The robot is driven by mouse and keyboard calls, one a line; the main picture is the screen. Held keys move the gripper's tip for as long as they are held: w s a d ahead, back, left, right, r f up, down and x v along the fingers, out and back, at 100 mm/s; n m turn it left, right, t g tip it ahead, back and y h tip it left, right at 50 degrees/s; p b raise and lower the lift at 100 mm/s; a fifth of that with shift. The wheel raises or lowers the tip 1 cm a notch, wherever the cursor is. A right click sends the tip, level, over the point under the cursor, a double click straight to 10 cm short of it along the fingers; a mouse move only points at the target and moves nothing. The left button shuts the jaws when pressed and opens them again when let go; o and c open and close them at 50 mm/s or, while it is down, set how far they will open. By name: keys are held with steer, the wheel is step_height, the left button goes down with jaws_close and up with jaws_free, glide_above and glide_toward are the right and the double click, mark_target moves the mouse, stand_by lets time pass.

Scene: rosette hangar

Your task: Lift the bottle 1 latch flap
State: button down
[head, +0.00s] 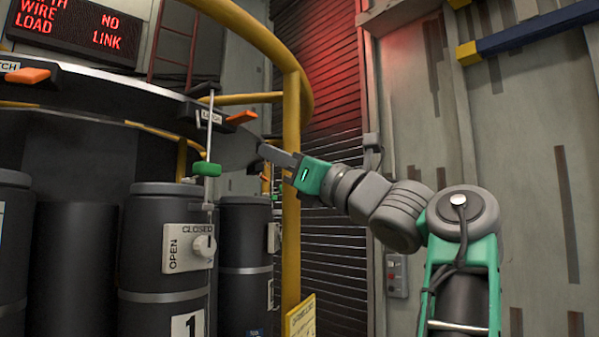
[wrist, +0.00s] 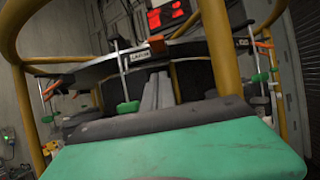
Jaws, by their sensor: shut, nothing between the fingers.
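Bottle 1 (head: 160,240) is a dark upright cylinder with a white "1" label and an OPEN/CLOSED plate (head: 180,252) with a pale knob. Above it, the orange latch flap (head: 241,117) sticks out from the dark ring's rim beside a LATCH label. The flap also shows in the wrist view (wrist: 157,41), above and beyond my fingertips. My gripper (head: 264,150) is shut and empty. Its grey fingers point at the ring, below and right of the flap in the head view. No contact with the flap shows. In the wrist view the closed fingers (wrist: 158,82) stand side by side.
A yellow rail post (head: 291,190) stands close by my gripper. A thin rod with a green handle (head: 207,169) hangs in front of bottle 1. Another orange flap (head: 27,76) is at left. A red sign (head: 75,30) reads "NO LINK". A shutter and wall are behind.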

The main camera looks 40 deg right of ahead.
steer(key=s, duration=0.3)
steer(key=s+d, duration=0.1)
steer(key=s, duration=0.1)
steer(key=shift+s+f, duration=0.3)
steer(key=shift+f, duration=0.1)
